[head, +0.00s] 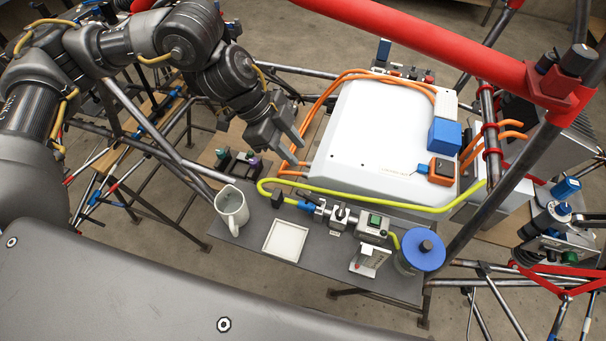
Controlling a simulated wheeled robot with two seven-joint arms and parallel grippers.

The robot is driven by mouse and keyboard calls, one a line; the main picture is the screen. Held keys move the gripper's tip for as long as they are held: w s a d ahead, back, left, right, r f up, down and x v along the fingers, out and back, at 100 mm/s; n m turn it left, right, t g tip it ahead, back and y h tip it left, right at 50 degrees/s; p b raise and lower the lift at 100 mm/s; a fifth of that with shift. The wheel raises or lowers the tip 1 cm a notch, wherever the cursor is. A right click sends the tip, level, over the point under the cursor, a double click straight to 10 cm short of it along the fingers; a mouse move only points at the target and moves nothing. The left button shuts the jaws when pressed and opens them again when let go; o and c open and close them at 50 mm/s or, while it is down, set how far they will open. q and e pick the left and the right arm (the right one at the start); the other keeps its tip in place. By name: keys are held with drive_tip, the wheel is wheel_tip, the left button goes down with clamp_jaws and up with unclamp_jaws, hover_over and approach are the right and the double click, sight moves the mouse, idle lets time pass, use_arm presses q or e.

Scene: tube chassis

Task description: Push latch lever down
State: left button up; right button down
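My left gripper (296,154) hangs over the left side of the white box (375,135), near the orange cables, with its two fingers apart and nothing seen between them. An orange connector (442,171) with a dark top sits on the box's near right corner. A small blue lever-like piece (422,169) sticks out from its left side, well to the right of my gripper. I cannot tell for sure that this is the latch lever. A metal fitting with a dark clamp (340,214) also lies on the grey shelf. My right gripper is not in view.
The grey shelf (322,272) holds a white mug (232,210), a square white tray (286,241), a small box with a green button (374,227) and a blue-lidded jar (424,250). A yellow-green hose (350,205) runs along the box's front. A red tube (430,45) crosses above.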

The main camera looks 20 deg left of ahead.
sight(299, 191)
use_arm(q)
drive_tip(key=shift+g+y, duration=0.5)
drive_tip(key=shift+y, duration=0.3)
drive_tip(key=s+f+p, duration=0.1)
drive_tip(key=f, duration=0.2)
drive_tip(key=d+f+p, duration=0.1)
drive_tip(key=f, duration=0.3)
drive_tip(key=s+f+p, duration=0.1)
drive_tip(key=f, duration=0.3)
drive_tip(key=shift+s+d+f, duration=0.25)
drive_tip(key=shift+s+d, duration=0.1)
